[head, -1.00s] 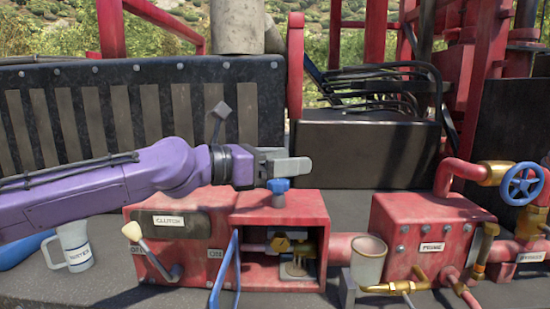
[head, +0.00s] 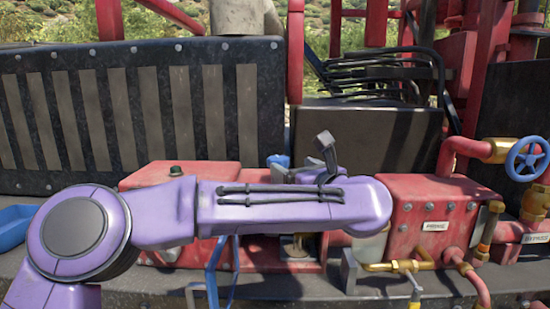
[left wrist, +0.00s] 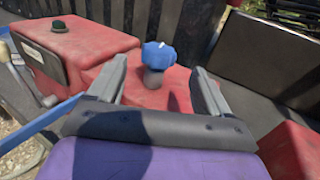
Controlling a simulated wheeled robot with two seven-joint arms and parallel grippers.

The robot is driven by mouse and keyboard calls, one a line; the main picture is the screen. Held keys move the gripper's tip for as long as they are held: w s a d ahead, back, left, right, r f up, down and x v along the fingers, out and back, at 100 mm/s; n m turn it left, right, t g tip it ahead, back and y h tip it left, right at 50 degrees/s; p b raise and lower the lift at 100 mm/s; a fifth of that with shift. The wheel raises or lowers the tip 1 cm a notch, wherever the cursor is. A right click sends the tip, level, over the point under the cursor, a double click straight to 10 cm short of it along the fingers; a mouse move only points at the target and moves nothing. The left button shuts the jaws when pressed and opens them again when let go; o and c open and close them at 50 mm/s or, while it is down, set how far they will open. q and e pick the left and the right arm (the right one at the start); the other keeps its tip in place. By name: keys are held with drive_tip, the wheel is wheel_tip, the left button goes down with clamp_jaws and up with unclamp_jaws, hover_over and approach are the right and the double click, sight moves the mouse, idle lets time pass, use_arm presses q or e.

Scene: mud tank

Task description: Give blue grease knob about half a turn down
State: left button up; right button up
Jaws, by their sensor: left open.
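The blue grease knob (left wrist: 158,54) stands on a short grey stem on top of a red housing (left wrist: 170,90) in the left wrist view. My left gripper (left wrist: 160,78) is open, with one grey finger on each side of the knob and stem and visible gaps to both. In the head view a bit of the blue knob (head: 278,160) shows behind my purple left arm, which lies across the housing and hides most of it. My right gripper is not in view.
The red PRIME box (head: 432,208) with brass valves (head: 400,266) stands to the right. A blue handwheel (head: 527,158) is farther right. A dark panel (head: 365,140) rises behind. A blue bent bar (head: 215,270) stands in front of the housing.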

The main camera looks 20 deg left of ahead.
use_arm(q)
drive_tip(key=p+x, duration=0.6)
drive_tip(key=x, duration=0.4)
drive_tip(key=shift+w+a, duration=0.2)
drive_tip(key=shift+a, duration=0.1)
drive_tip(key=shift+d, duration=0.1)
drive_tip(key=shift+c, duration=0.6)
drive_tip(key=c, duration=0.8)
